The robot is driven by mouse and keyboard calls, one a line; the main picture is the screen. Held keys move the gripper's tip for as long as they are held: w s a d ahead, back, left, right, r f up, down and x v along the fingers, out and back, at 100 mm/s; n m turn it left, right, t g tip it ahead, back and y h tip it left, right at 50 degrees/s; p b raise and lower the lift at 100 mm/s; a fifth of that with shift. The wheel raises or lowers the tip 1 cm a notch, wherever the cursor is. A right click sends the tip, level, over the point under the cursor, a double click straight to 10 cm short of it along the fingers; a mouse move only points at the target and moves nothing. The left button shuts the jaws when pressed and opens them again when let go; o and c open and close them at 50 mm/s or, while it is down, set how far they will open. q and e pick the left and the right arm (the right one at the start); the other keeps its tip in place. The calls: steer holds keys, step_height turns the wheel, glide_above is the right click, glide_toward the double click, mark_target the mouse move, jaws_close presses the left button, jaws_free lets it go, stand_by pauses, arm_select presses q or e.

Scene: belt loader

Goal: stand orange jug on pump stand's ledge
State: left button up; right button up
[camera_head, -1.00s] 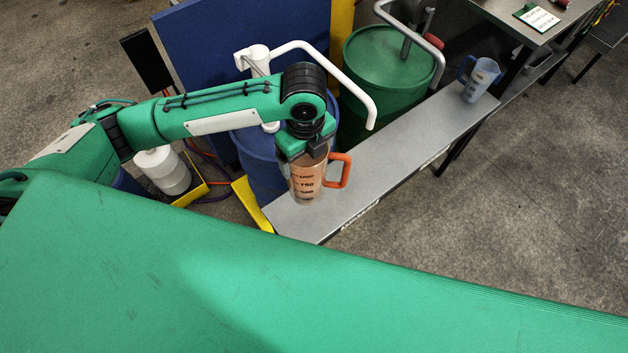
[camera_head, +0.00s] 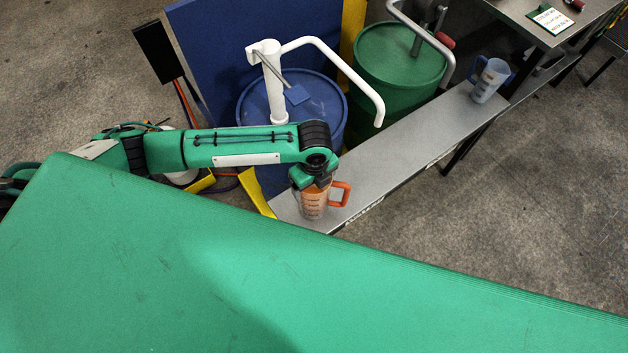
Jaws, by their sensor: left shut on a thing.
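The orange jug (camera_head: 313,207) is a clear measuring jug with an orange tint, dark scale marks and an orange handle pointing right. It is upright at the near left end of the grey ledge (camera_head: 390,165) of the pump stand. My left gripper (camera_head: 312,186) points down from above and is shut on the jug's upper part, hiding its rim. The jug's base looks to be at the ledge surface, but I cannot tell whether it touches. My right gripper is not in view.
A blue drum (camera_head: 270,105) with a white pump spout (camera_head: 340,65) and a green drum (camera_head: 398,62) stand behind the ledge. A blue jug (camera_head: 489,80) stands at the ledge's far right end. A grey table (camera_head: 535,22) is beyond. The ledge's middle is clear.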

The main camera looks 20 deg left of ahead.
arm_select(q)
steer(key=shift+f, duration=0.1)
steer(key=o, duration=1.4)
step_height(320, 180, up, 12)
steer(key=b, duration=0.1)
steer(key=shift+d, duration=0.1)
